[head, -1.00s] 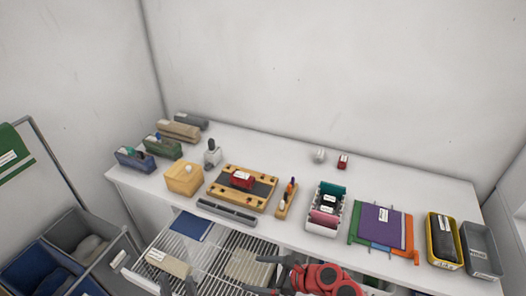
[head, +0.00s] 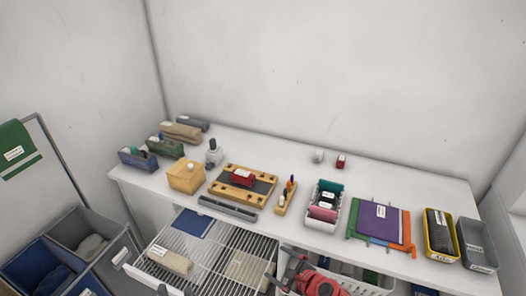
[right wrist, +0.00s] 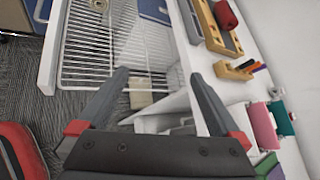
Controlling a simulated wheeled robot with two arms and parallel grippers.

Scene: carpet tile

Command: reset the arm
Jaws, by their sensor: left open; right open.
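My right gripper (head: 277,267), with dark fingers and a red arm, is at the bottom middle of the head view, in front of the white table. In the right wrist view its two fingers (right wrist: 160,76) stand apart with nothing between them. Behind them are a wire-grid drawer and a beige block (right wrist: 141,100).
The open wire drawer (head: 212,262) juts out from the table, holding a beige roll (head: 170,261) and a blue item (head: 194,223). Brush block, white caddy (head: 321,228), purple folder (head: 380,222) and trays line the table. Grey bins (head: 75,228) stand at left.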

